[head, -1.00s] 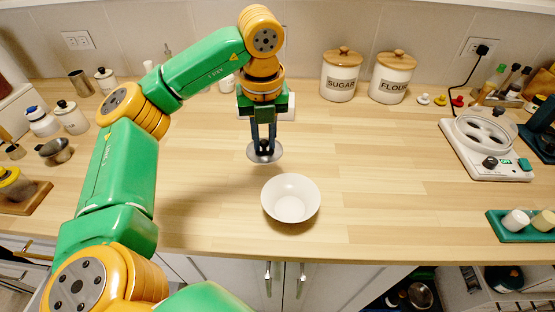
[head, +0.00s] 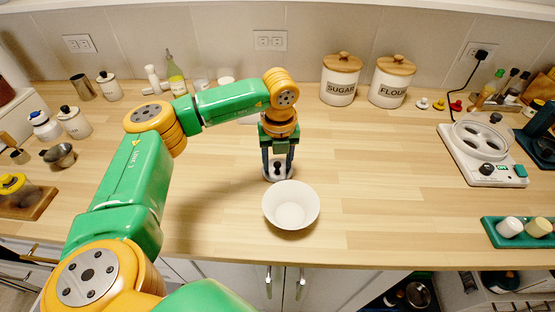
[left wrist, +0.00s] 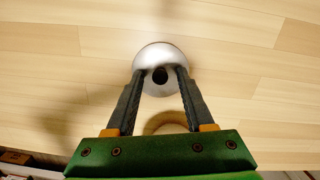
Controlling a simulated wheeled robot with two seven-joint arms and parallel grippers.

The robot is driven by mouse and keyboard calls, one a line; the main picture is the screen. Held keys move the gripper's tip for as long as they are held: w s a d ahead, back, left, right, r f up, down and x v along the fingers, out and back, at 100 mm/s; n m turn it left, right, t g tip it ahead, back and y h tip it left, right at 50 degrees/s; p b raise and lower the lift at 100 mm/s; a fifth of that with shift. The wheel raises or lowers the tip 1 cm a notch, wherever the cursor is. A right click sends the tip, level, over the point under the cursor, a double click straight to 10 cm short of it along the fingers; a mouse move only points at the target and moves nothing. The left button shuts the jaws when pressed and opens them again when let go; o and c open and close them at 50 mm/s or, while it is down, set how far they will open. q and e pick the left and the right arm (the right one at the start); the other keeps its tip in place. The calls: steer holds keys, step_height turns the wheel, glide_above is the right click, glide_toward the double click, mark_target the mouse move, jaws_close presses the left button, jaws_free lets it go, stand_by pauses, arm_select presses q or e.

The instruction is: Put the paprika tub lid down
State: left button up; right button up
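The lid (head: 278,179) is a silvery round disc with a dark knob. It appears to lie flat on the wooden counter, just behind the white bowl (head: 291,207). My left gripper (head: 277,172) points down at it, with its fingers apart on either side of the knob. I cannot pick out the paprika tub itself. My right gripper is not in view.
Sugar (head: 340,79) and flour (head: 391,80) canisters stand at the back right. A white hot-plate-like appliance (head: 484,150) and a teal tray (head: 517,232) are on the right. Jars and a metal cup (head: 60,155) stand at the left. The counter right of the bowl is clear.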

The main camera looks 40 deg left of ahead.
mark_target(278, 174)
arm_select(q)
steer(key=shift+r, duration=0.65)
step_height(278, 174, up, 11)
steer(key=s+d+b, duration=0.1)
